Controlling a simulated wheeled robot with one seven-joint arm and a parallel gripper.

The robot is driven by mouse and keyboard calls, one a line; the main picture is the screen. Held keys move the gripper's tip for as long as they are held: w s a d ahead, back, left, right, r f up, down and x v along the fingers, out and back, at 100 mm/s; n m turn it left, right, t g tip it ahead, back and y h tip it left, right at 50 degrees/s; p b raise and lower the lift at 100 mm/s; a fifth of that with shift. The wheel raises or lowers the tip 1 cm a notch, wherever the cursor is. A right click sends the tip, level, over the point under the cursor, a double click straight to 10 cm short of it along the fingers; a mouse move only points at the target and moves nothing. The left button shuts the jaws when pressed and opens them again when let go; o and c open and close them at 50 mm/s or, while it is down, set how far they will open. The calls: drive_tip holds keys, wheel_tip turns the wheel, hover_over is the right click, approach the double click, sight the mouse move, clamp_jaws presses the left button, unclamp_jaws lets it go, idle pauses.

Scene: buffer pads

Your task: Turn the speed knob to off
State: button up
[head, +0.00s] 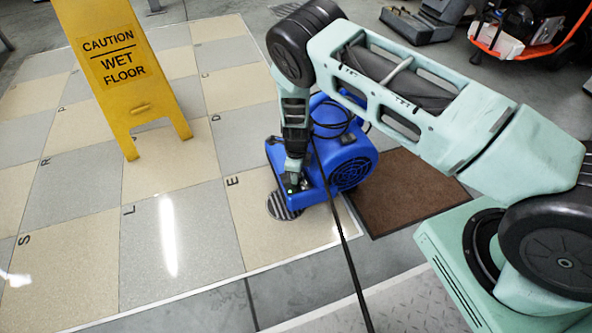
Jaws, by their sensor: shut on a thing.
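A blue floor blower (355,146) stands on the tiled floor near the picture's middle, with a round dark side grille and a black cable coiled on its top. My gripper (293,187) reaches down to the blower's front left side, at its lower edge, and touches or nearly touches it. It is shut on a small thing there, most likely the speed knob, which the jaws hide. The knob's setting cannot be seen.
A yellow wet floor sign (122,75) stands at the upper left. A brown mat (412,194) lies right of the blower. A black cable (345,245) runs down the floor in front. Tiles at left are clear.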

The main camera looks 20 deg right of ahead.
drive_tip(key=n+p, duration=0.1)
drive_tip(key=n, duration=0.5)
drive_tip(key=shift+p, duration=0.4)
drive_tip(key=n, duration=0.4)
drive_tip(key=shift+p, duration=0.35)
drive_tip(key=n, duration=0.3)
drive_tip(key=shift+n+p, duration=0.3)
drive_tip(key=shift+n, duration=0.1)
drive_tip(key=n, duration=0.5)
drive_tip(key=shift+p, duration=0.3)
drive_tip(key=n, duration=0.5)
drive_tip(key=shift+n, duration=0.4)
drive_tip(key=o, duration=1)
